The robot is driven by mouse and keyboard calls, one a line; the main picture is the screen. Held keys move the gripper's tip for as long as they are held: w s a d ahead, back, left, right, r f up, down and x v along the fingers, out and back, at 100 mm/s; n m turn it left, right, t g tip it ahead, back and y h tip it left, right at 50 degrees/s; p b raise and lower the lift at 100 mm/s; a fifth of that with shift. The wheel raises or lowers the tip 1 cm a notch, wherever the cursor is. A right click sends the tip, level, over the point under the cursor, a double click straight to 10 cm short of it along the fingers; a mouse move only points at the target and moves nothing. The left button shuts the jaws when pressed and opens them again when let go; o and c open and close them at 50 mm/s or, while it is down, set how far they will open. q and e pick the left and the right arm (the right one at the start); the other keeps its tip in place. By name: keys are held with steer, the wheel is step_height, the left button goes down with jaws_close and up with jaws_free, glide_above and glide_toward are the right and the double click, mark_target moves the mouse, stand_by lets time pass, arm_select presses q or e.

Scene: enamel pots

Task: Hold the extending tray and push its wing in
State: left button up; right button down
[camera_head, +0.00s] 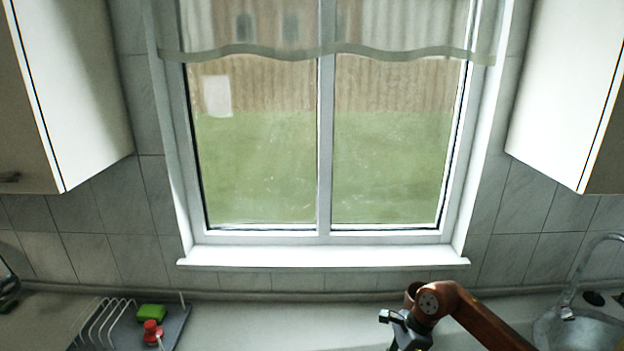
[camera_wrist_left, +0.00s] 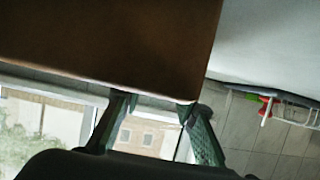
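A large flat brown panel (camera_wrist_left: 100,40) fills the upper left of the left wrist view, close to the camera. It may be the extending tray, but I cannot tell, and no wing can be made out. My left gripper (camera_wrist_left: 159,102) has its two fingers spread, with the tips by the panel's lower edge. I cannot tell if they touch it. My left arm is not in the head view. My right arm enters the head view at the lower right, and my right gripper (camera_head: 404,336) is cut off by the bottom edge. No tray shows in the head view.
A dish rack (camera_head: 110,325) with a green block (camera_head: 151,313) and a red item (camera_head: 152,330) stands on the left of the counter. A sink (camera_head: 580,330) is at the right. Wall cabinets (camera_head: 75,95) flank the window (camera_head: 325,150). The counter's middle (camera_head: 290,312) looks clear.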

arm_select(q)
steer(key=v, duration=1)
steer(key=shift+s, duration=0.1)
steer(key=shift+s+r, duration=0.1)
steer(key=shift+r, duration=0.15)
step_height(320, 180, up, 6)
steer(key=p, duration=0.6)
steer(key=shift+f, duration=0.15)
